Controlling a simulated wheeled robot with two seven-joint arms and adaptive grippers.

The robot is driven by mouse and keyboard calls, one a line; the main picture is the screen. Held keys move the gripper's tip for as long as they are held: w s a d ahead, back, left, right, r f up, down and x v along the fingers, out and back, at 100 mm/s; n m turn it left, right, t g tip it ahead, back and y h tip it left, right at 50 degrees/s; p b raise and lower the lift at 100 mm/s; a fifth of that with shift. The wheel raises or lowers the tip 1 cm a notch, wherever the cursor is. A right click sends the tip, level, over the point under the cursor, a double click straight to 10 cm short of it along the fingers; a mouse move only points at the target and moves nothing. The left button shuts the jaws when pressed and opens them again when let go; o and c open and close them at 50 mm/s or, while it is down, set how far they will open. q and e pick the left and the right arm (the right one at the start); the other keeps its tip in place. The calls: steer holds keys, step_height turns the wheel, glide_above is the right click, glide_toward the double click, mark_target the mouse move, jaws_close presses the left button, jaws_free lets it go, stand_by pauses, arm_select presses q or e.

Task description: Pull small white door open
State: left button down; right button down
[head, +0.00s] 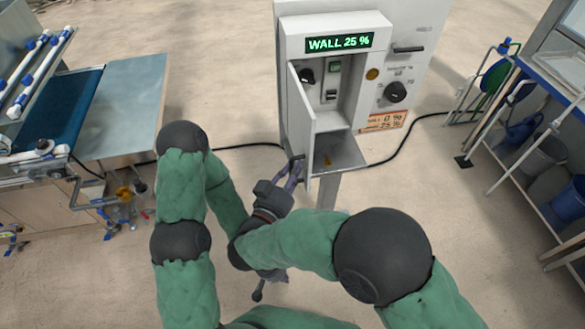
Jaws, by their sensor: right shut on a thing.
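The small white door (300,112) is on the left side of the opening in the grey-white control cabinet (290,30). It stands swung out toward me, showing the recess with its switches behind it. A dark handle (297,158) sits at the door's lower edge. My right gripper (292,176) is at this handle, shut on it. My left gripper (258,292) is lower down, below my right forearm, mostly hidden and away from the door. Its fingers are too small and covered to judge.
The display (339,43) reads "WALL 25 %". A black knob (396,92) and a lever (408,49) are on the cabinet's right face. A bench with a blue belt (60,115) stands left, a rack with blue buckets (540,160) right. Cables cross the floor.

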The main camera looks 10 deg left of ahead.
steer(key=shift+a, duration=0.15)
steer(key=c, duration=1.4)
jaws_free()
